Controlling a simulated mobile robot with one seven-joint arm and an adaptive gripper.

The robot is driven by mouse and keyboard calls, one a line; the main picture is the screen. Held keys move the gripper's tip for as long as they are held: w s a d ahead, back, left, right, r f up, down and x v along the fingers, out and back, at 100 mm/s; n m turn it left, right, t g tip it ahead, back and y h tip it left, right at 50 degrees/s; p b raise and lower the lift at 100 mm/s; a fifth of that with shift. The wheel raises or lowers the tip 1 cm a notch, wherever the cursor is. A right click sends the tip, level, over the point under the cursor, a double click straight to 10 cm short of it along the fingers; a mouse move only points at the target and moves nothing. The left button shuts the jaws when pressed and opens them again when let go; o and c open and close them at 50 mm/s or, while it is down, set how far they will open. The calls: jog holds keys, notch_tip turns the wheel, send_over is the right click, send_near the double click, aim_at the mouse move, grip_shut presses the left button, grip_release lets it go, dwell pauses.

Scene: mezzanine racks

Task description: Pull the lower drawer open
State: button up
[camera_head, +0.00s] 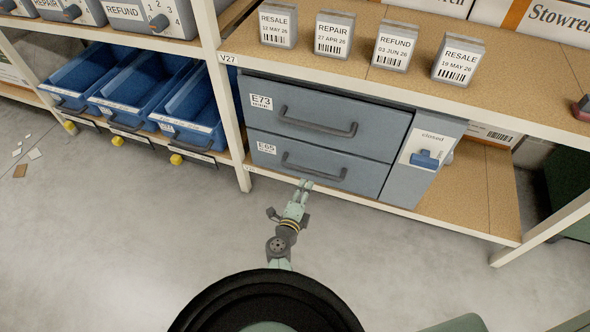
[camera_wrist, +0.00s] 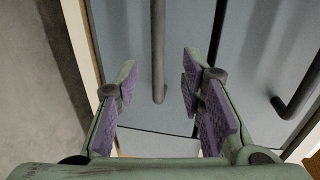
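A grey cabinet on the rack's bottom shelf has two drawers, both shut. The lower drawer (camera_head: 263,150), labelled E65, has a dark bar handle (camera_head: 315,169); the upper drawer (camera_head: 375,122) is labelled E73. My gripper (camera_head: 305,184) is just in front of the lower drawer, close to its handle. In the wrist view my gripper (camera_wrist: 159,62) is open and empty. There the lower handle (camera_wrist: 158,50) shows in the gap between the fingers, apart from both pads. Whether the fingertips reach around it in depth I cannot tell. The upper handle (camera_wrist: 294,85) lies to the right.
A side panel beside the drawers carries a "closed" label and a blue lever (camera_head: 425,159). A rack post (camera_head: 230,120) stands left of the cabinet, with blue bins (camera_head: 195,105) beyond it. Labelled boxes (camera_head: 334,35) stand on the shelf above. The floor (camera_head: 120,240) in front is clear.

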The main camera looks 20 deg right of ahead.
aim_at(313, 174)
jog(key=b+x, duration=0.2)
jog(key=x, duration=0.8)
jog(key=shift+w+d+f, duration=0.2)
jog(key=shift+w+d, duration=0.05)
jog(key=shift+d, duration=0.05)
grip_shut()
dwell(0.5)
